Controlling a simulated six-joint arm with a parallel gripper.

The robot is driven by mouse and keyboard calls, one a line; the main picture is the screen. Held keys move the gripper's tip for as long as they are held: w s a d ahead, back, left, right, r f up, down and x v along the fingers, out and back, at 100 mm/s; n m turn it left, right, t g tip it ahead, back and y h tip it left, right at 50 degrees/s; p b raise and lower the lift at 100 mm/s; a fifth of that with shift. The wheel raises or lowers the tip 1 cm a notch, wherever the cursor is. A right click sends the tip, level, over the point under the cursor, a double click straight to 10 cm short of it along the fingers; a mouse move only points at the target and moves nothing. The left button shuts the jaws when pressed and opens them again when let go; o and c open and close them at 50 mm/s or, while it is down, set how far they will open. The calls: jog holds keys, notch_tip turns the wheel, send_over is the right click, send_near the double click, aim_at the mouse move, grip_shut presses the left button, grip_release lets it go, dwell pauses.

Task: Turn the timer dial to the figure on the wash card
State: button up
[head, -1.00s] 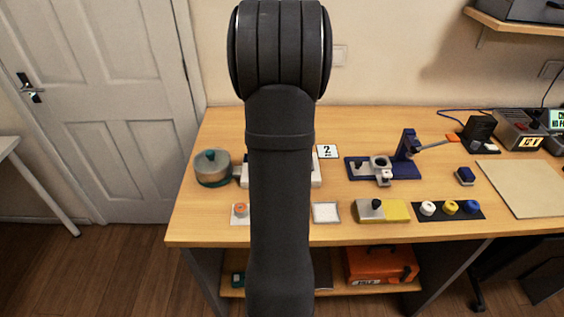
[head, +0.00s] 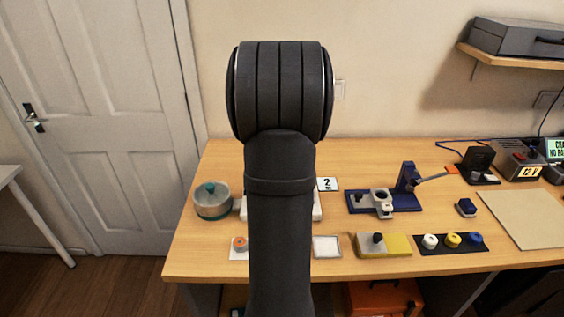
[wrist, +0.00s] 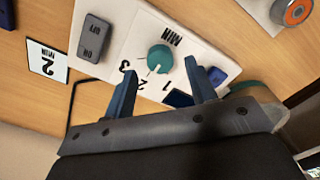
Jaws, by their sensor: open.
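The wash card (wrist: 47,62) is white with a black figure 2; it also stands on the table in the head view (head: 327,184). The timer dial (wrist: 160,58) is a round teal knob with a white pointer mark, on a white panel (wrist: 192,35) with the figures 1, 2, 3 and MIN. The pointer faces the figures' side; I cannot tell exactly which figure it meets. My gripper (wrist: 160,67) is open in the wrist view, one finger at each side of the dial's near edge, with no clear contact. In the head view my arm hides the gripper and dial.
A grey OFF/ON rocker switch (wrist: 95,38) sits on the panel beside the dial. A lidded pot (head: 212,203) stands left of my arm. A blue fixture (head: 405,200), a yellow-and-grey block (head: 384,245) and a black strip of coloured knobs (head: 470,251) lie to the right.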

notch_tip(320, 180, up, 15)
jog(key=shift+f, duration=0.1)
dwell(0.4)
notch_tip(320, 180, down, 17)
jog(key=shift+f, duration=0.2)
dwell(0.4)
jog(key=shift+r, duration=0.1)
